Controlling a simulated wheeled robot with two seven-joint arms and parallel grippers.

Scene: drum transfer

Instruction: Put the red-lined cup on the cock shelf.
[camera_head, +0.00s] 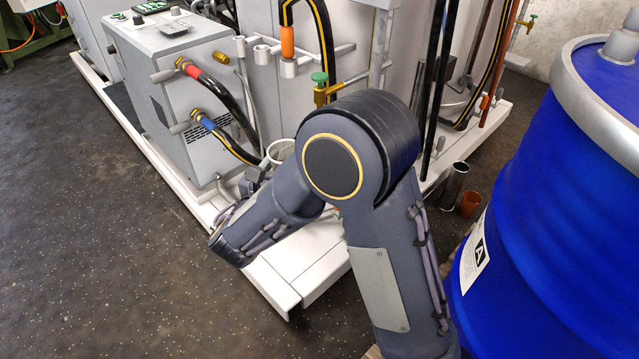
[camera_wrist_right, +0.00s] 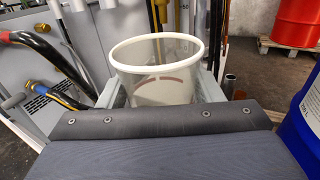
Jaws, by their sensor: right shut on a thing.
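The cup (camera_wrist_right: 157,88) is translucent white with a thick pale rim and a short reddish-brown line on its wall. My right gripper (camera_wrist_right: 160,96) is shut on it, one grey finger on each side; the cup looks upright. In the head view the cup's rim (camera_head: 281,151) shows beside my right arm, which hides most of the cup and gripper. A brass cock with a green handle (camera_head: 320,88) is on the machine behind my arm. The white ledge (camera_head: 285,262) runs along the machine's foot. I cannot tell which surface is the cock shelf. My left gripper is not in view.
A grey control box (camera_head: 180,90) with black hoses stands left of the cup. A large blue drum (camera_head: 560,190) stands close on the right. A metal cylinder (camera_head: 453,186) and a small orange-brown pot (camera_head: 469,204) are between machine and drum. The left floor is clear.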

